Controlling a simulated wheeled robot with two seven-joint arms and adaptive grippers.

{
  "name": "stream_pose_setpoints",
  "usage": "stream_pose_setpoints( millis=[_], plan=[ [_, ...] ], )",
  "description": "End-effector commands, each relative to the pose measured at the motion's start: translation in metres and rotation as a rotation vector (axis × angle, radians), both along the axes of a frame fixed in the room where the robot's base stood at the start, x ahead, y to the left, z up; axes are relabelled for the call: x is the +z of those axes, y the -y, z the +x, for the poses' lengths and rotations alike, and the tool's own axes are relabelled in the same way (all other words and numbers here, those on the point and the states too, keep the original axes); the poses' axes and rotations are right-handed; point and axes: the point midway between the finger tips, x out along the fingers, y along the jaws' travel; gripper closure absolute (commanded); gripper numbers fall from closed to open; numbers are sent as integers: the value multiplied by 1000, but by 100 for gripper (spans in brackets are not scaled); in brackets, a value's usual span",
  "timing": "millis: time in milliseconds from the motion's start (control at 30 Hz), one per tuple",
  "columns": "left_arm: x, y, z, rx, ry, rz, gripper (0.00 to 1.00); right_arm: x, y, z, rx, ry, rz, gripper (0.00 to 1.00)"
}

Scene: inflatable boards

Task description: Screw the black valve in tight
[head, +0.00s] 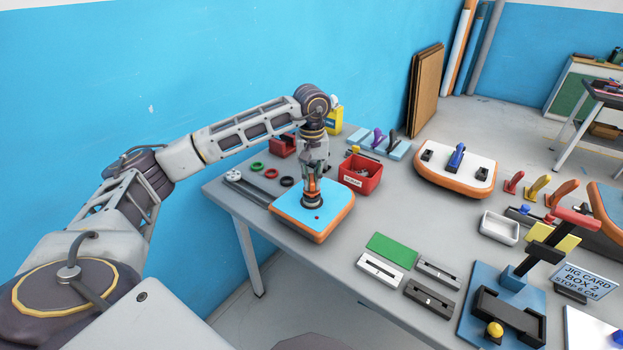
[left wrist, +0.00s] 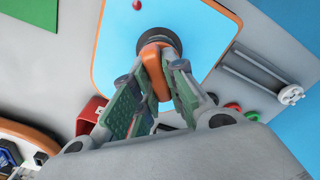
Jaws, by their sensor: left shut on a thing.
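A blue board with an orange edge (head: 287,207) lies near the table's left end; it also shows in the left wrist view (left wrist: 205,22). A round black valve (head: 312,203) sits on its blue face, and its dark rim shows in the left wrist view (left wrist: 173,43). My left gripper (head: 312,183) points straight down above the valve. In the left wrist view its green-padded fingers (left wrist: 153,85) are shut on an orange piece (left wrist: 155,62) that reaches down to the valve. The fingers hide part of the valve, so I cannot tell how deep it sits. My right gripper is out of view.
A red bin (head: 360,176) stands close right of the board. Several small rings (head: 271,173) and a grey rail (head: 252,188) lie to its left. A green pad (head: 391,249) and slotted blocks (head: 380,269) lie in front right. A second white board (head: 455,168) lies farther right.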

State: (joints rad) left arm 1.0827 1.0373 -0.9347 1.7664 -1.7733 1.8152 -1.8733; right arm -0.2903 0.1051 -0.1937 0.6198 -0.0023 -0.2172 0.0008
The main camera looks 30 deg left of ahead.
Motion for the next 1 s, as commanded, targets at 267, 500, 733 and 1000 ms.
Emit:
stream_pose_setpoints(
  millis=[267, 500, 733, 1000],
  plan=[
    [0, 1, 0, -139, 1, -1, 100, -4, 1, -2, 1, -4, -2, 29],
    [0, 1, 1, -260, 2, 0, 100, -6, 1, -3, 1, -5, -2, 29],
    [0, 2, 1, -282, 1, -1, 100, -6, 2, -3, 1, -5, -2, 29],
    [0, 2, 1, -299, 1, -1, 100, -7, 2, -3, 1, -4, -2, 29]
  ],
)
